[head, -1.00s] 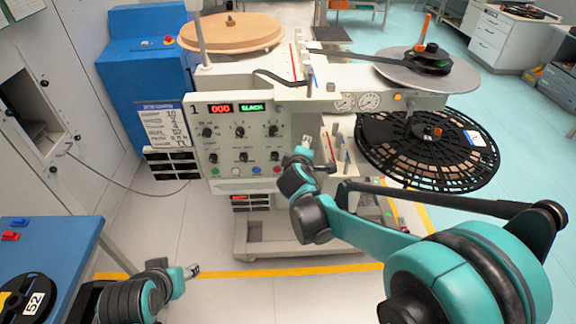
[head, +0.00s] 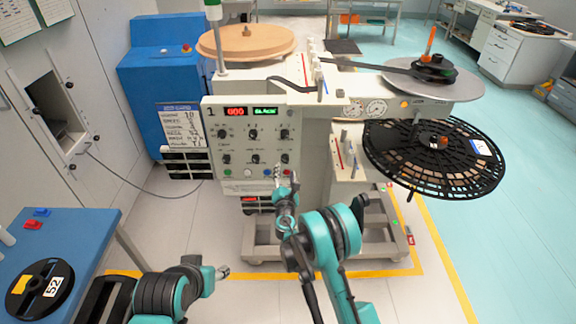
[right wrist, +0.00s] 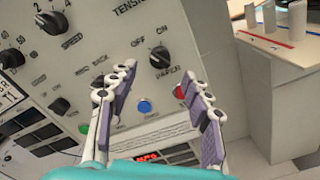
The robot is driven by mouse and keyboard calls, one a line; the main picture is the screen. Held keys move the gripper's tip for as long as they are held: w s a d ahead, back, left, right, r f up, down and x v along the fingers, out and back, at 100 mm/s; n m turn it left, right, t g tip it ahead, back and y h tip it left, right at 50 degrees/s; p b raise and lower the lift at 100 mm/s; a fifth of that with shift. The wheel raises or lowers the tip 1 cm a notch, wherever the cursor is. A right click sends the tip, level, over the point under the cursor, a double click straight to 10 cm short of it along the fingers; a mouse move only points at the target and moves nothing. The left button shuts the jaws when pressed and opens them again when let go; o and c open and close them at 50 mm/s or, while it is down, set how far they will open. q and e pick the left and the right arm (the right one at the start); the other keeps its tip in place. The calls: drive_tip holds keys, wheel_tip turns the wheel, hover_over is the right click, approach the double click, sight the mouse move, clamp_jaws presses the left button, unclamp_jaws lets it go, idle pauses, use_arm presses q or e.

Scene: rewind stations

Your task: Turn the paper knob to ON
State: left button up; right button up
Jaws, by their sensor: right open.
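The control panel (head: 240,146) of the light grey rewind machine faces me. Its black paper knob (head: 286,158) is at the panel's lower right; in the right wrist view the same knob (right wrist: 160,57) shows with OFF and ON above it and PAPER below. I cannot tell for sure which word its pointer faces. My right gripper (head: 278,170) is in front of the panel, just below the knob. In the right wrist view its fingers (right wrist: 157,73) are apart and empty, with the knob beyond their tips. My left gripper (head: 222,272) is low, away from the panel; its jaw state is unclear.
A blue button (right wrist: 144,107) and a red button (right wrist: 180,91) sit below the paper knob. A speed knob (right wrist: 70,42) is left of it. A large black reel (head: 400,165) juts out right of the panel. A blue table (head: 85,228) stands at left.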

sight(285, 162)
drive_tip(key=w+b, duration=0.1)
drive_tip(key=w, duration=0.4)
drive_tip(key=shift+w+f, duration=0.1)
drive_tip(key=shift+w, duration=0.4)
drive_tip(key=c, duration=1.1)
